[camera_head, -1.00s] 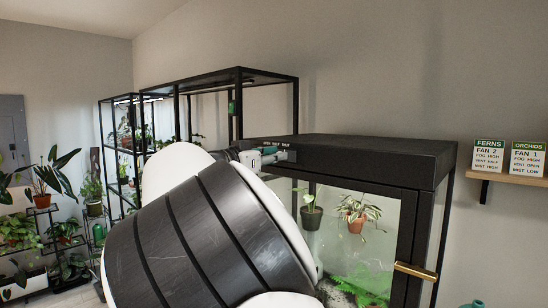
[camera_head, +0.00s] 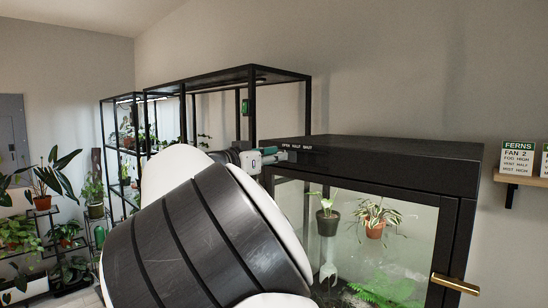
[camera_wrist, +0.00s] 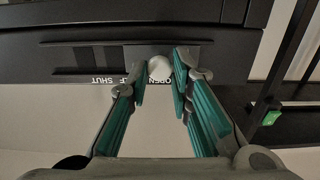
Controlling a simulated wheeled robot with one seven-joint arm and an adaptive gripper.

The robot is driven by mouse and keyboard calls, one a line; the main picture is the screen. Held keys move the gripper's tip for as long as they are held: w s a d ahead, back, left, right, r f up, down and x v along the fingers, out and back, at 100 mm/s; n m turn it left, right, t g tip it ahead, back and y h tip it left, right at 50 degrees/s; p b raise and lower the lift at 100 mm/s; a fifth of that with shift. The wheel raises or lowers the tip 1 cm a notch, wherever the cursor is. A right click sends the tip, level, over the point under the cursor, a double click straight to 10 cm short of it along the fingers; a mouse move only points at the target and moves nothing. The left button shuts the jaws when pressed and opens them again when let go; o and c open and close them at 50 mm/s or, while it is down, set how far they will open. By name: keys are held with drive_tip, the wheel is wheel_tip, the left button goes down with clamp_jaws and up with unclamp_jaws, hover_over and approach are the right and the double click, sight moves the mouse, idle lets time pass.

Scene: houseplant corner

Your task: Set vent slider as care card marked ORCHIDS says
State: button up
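The vent slider has a round pale knob (camera_wrist: 160,68) in a dark slot on the black cabinet. OPEN, HALF and SHUT labels sit beside the slot, upside down in the wrist view; the knob is at the OPEN end. My gripper (camera_wrist: 159,66) has its teal fingertips closely either side of the knob and appears shut on it.
The glass-fronted cabinet (camera_head: 420,150) holds hanging pots and a fern; its brass handle (camera_head: 455,284) juts out at lower right. The FERNS card (camera_head: 517,158) stands on a wooden wall shelf (camera_head: 520,181). Black plant racks (camera_head: 230,75) stand behind and left.

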drive_tip(key=o, duration=0.3)
drive_tip(key=shift+w+a, duration=0.15)
drive_tip(key=shift+a, duration=0.15)
drive_tip(key=shift+o, duration=0.2)
drive_tip(key=v, duration=1.2)
